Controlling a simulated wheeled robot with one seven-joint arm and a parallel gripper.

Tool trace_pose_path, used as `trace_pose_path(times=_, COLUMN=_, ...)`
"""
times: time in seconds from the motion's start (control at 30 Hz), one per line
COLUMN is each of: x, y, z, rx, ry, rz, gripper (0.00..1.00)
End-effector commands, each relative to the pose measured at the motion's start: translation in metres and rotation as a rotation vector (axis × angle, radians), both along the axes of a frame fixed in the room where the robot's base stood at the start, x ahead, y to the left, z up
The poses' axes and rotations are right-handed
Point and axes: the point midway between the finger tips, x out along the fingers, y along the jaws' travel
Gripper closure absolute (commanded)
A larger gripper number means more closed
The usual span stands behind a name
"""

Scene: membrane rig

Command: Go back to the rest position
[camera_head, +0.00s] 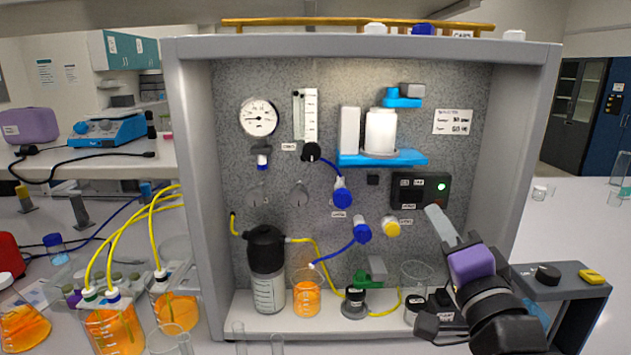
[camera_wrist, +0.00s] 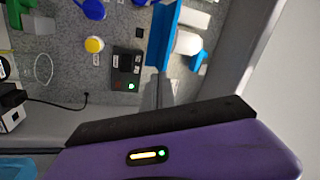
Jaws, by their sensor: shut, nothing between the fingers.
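My gripper (camera_head: 437,221) is shut and empty. In the head view it is at the right side of the rig, its grey fingers pointing up and to the left, in front of the back panel just below the black switch box (camera_head: 420,190). The box has a lit green light. In the wrist view the purple body of my gripper fills the bottom, and the box (camera_wrist: 127,72) is beyond it, apart from the fingers.
The grey rig frame (camera_head: 190,200) surrounds the panel. A black-capped bottle (camera_head: 268,285), an orange beaker (camera_head: 307,297) and an empty glass beaker (camera_head: 416,275) stand on its floor. A blue shelf (camera_head: 385,158) juts out above. A grey side stand (camera_head: 560,285) is right of my arm.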

Motion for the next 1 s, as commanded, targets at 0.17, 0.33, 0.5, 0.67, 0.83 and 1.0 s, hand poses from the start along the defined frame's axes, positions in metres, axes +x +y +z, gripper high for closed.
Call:
trace_pose_path(times=0.17, x=-0.028, y=-0.005, z=-0.028, rx=-0.217, ry=-0.051, rz=-0.079, gripper=1.00)
trace_pose_path(times=0.33, x=-0.065, y=-0.009, z=-0.066, rx=-0.435, ry=-0.074, rz=-0.149, gripper=1.00)
trace_pose_path(times=0.5, x=-0.112, y=-0.011, z=-0.108, rx=-0.650, ry=-0.077, rz=-0.201, gripper=1.00)
trace_pose_path(times=0.67, x=-0.161, y=-0.011, z=-0.145, rx=-0.820, ry=-0.061, rz=-0.225, gripper=1.00)
trace_pose_path(times=0.83, x=-0.215, y=-0.010, z=-0.179, rx=-0.967, ry=-0.024, rz=-0.228, gripper=1.00)
trace_pose_path(times=1.0, x=-0.271, y=-0.008, z=-0.208, rx=-1.079, ry=0.031, rz=-0.210, gripper=1.00)
